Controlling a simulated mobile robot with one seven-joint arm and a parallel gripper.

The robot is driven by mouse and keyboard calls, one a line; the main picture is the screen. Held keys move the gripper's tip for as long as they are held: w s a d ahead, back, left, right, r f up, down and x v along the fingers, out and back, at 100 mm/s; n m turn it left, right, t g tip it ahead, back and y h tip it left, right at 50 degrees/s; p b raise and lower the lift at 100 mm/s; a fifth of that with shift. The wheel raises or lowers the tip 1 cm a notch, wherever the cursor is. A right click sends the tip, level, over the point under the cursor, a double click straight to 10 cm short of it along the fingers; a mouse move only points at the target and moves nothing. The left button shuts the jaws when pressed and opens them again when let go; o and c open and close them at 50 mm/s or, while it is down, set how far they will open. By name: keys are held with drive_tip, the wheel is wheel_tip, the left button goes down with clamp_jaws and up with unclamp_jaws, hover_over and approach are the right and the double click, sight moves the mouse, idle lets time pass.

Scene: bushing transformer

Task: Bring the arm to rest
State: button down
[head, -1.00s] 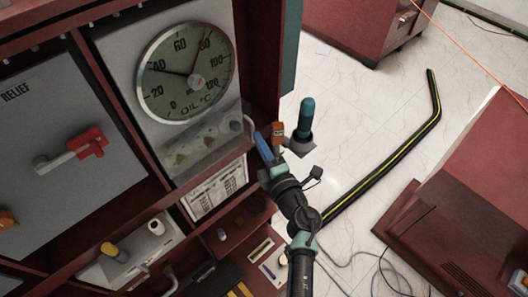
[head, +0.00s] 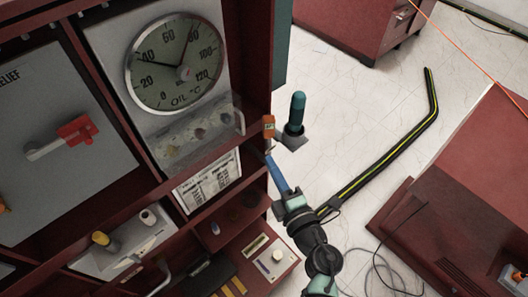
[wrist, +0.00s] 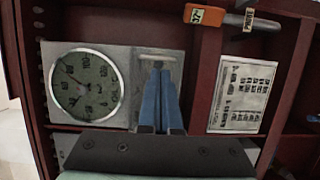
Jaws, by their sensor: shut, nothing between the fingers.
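My gripper (head: 269,157) has two blue fingers side by side with no gap seen and nothing held. It points up toward the right edge of the dark red cabinet (head: 250,55), below an orange labelled piece (head: 268,126). In the wrist view the fingers (wrist: 160,72) are pressed together in front of the pale panel, beside the round oil gauge (wrist: 85,87). The cabinet stands ahead of them. Whether the tips touch anything I cannot tell.

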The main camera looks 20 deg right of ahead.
wheel_tip(320, 180, up, 35)
drive_tip(key=w+a+m+t+h+b, duration=0.1)
drive_tip(key=w+m+t+h+b, duration=0.15)
drive_tip(key=m+t+h, duration=0.8)
drive_tip(key=s+a+r+m+y+b, duration=0.1)
drive_tip(key=s+a+r+m+y, duration=0.3)
drive_tip(key=a+r, duration=0.3)
drive_tip(key=s+a+r+m+y+b, duration=0.1)
drive_tip(key=s+a+r+m+y, duration=0.3)
drive_tip(key=r, duration=0.7)
drive_tip(key=s+a+g+y, duration=0.1)
drive_tip(key=s+a+y, duration=0.1)
drive_tip(key=s+a, duration=0.1)
drive_tip(key=shift+a, duration=0.4)
